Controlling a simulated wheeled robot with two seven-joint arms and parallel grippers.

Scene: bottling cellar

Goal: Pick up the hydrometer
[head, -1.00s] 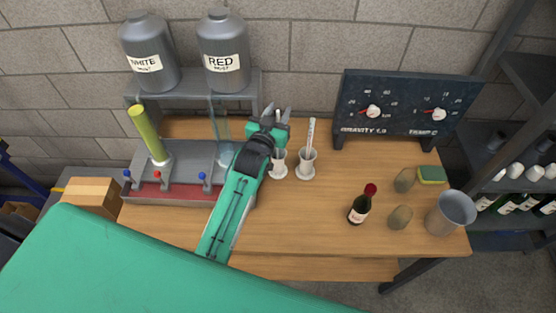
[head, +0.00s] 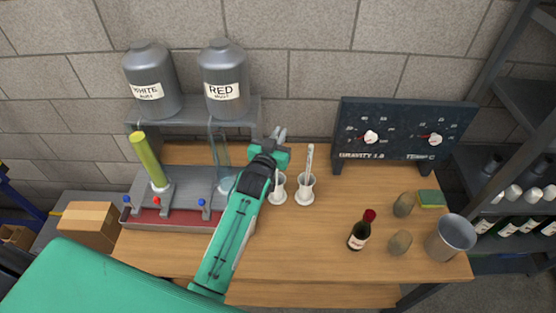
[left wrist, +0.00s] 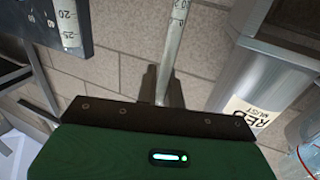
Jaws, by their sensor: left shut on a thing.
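The hydrometer, a thin pale stem with a printed scale (left wrist: 174,40), stands between my left gripper's fingers in the left wrist view. My left gripper (head: 279,134) is shut on it above the left white cup (head: 277,196). In the head view the gripper hides most of the stem, and I cannot tell whether its lower end is still inside the cup. A second scaled stick (head: 309,160) stands in the right white cup (head: 304,196); a stick marked 20 and 25 (left wrist: 67,22) shows at upper left in the wrist view. My right gripper is not in view.
A dark dial panel (head: 400,153) stands at the back right. The RED must tank (head: 222,75) and filling rack (head: 160,216) are at left. A bottle (head: 359,236), two stones, a sponge (head: 430,198) and a grey pot (head: 435,240) stand at right. The table's front middle is clear.

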